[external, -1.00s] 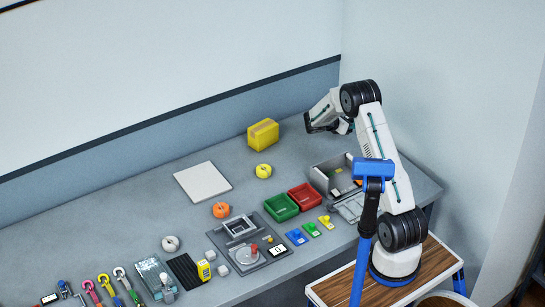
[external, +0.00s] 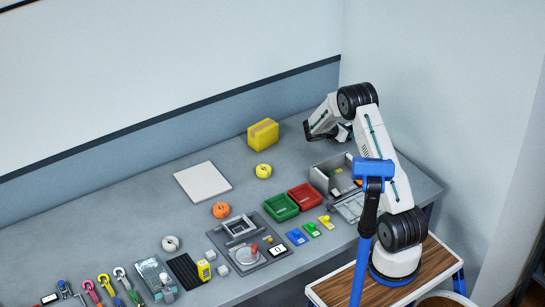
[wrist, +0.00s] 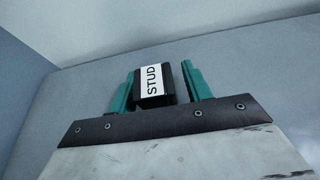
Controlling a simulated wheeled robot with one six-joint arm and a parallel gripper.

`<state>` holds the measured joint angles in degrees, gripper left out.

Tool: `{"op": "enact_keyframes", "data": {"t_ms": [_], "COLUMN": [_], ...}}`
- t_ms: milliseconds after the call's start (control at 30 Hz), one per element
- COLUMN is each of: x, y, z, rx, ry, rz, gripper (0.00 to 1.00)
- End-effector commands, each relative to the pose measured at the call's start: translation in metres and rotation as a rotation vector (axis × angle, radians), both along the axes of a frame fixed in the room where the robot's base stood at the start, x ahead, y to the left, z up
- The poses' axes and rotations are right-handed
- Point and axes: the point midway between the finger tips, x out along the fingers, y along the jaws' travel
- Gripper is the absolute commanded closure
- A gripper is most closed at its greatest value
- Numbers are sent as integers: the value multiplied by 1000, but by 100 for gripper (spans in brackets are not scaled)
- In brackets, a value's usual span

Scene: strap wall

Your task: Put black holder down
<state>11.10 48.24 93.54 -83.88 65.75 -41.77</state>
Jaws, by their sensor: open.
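The black holder (wrist: 167,85), with a white label reading STUD, stands between the teal fingers of my gripper (wrist: 158,68) in the wrist view. The fingers are open, one on each side of it, with a narrow gap visible on the right side. The left finger is very close to it; I cannot tell if they touch. The holder is seen against the grey bench top (external: 375,155), and its underside is hidden. In the external view my gripper is low over the far right part of the bench, and the holder cannot be made out there.
A grey open box (external: 322,180) is in front of my gripper. Red (external: 304,196) and green (external: 282,207) trays stand left of it. A yellow box (external: 263,134) and yellow roll (external: 264,170) are farther left. The wall is close behind.

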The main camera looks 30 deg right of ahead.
Motion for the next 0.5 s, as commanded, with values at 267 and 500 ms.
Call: {"op": "enact_keyframes", "data": {"t_ms": [267,500], "x": [1,1], "y": [33,81], "z": [16,36], "rx": [0,0], "ry": [-2,-2], "rz": [4,3], "gripper": [51,51]}}
